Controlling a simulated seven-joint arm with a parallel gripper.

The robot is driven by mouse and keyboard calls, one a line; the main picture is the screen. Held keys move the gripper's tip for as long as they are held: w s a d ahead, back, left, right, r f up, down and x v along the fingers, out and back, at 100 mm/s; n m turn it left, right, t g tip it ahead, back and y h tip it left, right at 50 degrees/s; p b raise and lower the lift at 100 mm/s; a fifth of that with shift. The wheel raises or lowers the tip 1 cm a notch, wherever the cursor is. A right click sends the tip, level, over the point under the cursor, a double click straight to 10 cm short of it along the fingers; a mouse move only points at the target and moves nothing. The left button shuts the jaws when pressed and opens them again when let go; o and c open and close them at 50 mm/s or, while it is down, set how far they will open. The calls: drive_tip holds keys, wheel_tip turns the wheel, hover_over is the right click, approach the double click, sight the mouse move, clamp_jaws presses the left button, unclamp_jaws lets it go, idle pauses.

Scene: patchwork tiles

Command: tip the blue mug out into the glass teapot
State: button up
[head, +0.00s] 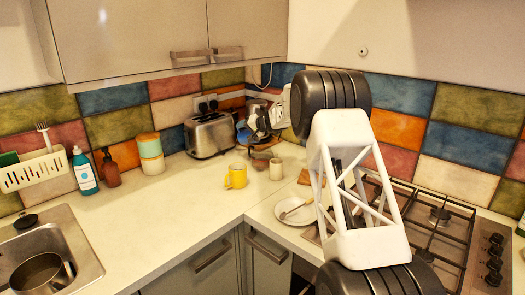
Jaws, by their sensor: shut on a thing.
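My gripper (262,124) is at the back corner of the counter, right of the toaster, and is partly hidden by its own wrist. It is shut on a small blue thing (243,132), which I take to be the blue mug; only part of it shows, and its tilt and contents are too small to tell. Just below the gripper is a brownish, rounded vessel (262,155), probably the glass teapot. It is partly covered from above, and I cannot tell whether the mug touches it.
A yellow mug (236,177) and a beige cup (276,172) stand in front. The toaster (210,135) is left of the gripper. A white plate (294,211) lies near the hob (436,234). Cabinets (140,40) hang above.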

drive_tip(key=shift+a+r, duration=0.15)
drive_tip(key=shift+r, duration=0.05)
drive_tip(key=shift+w+a+r+g+h, duration=0.25)
drive_tip(key=shift+g+h, duration=0.25)
drive_tip(key=shift+h, duration=0.4)
drive_tip(key=shift+w+a+r+g+h+b, duration=0.15)
drive_tip(key=shift+a+g+h+b, duration=0.15)
drive_tip(key=shift+h, duration=0.25)
drive_tip(key=shift+w+a+g+h+b, duration=0.1)
drive_tip(key=shift+w+a+g+h, duration=0.1)
drive_tip(key=shift+g+h, duration=0.3)
drive_tip(key=shift+w+a+f+g+h, duration=0.2)
drive_tip(key=shift+a+f+g+h, duration=0.2)
drive_tip(key=shift+f+h, duration=0.3)
drive_tip(key=w+a+f+g+h, duration=0.3)
drive_tip(key=a+h, duration=0.2)
drive_tip(key=h, duration=0.1)
drive_tip(key=shift+f+g+b, duration=0.3)
drive_tip(key=shift+f+b, duration=0.05)
drive_tip(key=shift+f+h, duration=0.15)
drive_tip(key=shift+h, duration=0.1)
idle(0.8)
